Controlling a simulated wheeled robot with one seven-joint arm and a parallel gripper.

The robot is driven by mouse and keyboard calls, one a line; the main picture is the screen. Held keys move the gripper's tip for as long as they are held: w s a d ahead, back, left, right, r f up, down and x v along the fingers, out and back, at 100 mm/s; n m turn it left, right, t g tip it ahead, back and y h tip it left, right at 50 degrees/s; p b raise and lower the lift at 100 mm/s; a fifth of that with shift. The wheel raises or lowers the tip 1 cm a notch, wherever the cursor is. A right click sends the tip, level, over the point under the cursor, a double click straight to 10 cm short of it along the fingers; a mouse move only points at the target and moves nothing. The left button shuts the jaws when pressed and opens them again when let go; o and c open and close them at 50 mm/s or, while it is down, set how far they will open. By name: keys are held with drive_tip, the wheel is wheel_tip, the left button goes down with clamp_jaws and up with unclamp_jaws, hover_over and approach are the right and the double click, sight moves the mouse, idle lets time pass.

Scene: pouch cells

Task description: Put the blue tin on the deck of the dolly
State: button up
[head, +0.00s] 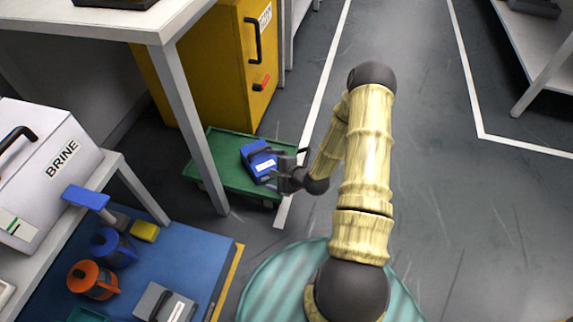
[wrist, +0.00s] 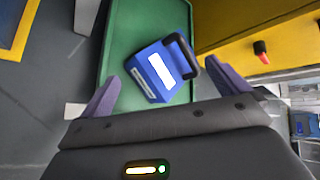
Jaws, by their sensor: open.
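The blue tin (head: 258,160) has a dark handle and a white label. It rests on the green deck of the dolly (head: 228,175), towards the right part of it. In the wrist view the blue tin (wrist: 152,74) sits tilted in the picture on the green deck (wrist: 120,35), ahead of my gripper and between the lines of its fingers. My gripper (head: 300,168) is beside the tin, at its right in the head view. In the wrist view my gripper (wrist: 160,90) has its two fingers spread wide, with none seen to press on the tin.
A yellow cabinet (head: 215,70) stands behind the dolly. A white table leg (head: 190,125) rises close to the dolly's left side. A blue mat (head: 180,255) at lower left holds tools and a grey box (head: 165,303). A white BRINE box (head: 40,165) stands at left. Floor at right is clear.

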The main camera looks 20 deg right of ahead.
drive_tip(key=s+d+r+n+g+h, duration=0.1)
drive_tip(key=s+r+n+g+h, duration=0.1)
drive_tip(key=r+n, duration=0.45)
drive_tip(key=s+d+r+n+g+h, duration=0.1)
drive_tip(key=s+r+n+g+h, duration=0.15)
drive_tip(key=r+n, duration=0.35)
drive_tip(key=s+a+r+n+g, duration=0.3)
drive_tip(key=s+r+n, duration=0.3)
drive_tip(key=s+r, duration=0.7)
drive_tip(key=shift+a+r+h, duration=0.25)
drive_tip(key=shift+h, duration=0.2)
drive_tip(key=w+p+v, duration=0.1)
drive_tip(key=p+v, duration=0.6)
drive_tip(key=p, duration=0.1)
drive_tip(key=w+r+p+v, duration=0.1)
drive_tip(key=w+p+v, duration=0.1)
drive_tip(key=p+v, duration=0.5)
drive_tip(key=shift+r+p, duration=0.35)
drive_tip(key=shift+r, duration=0.2)
drive_tip(key=shift+w, duration=0.1)
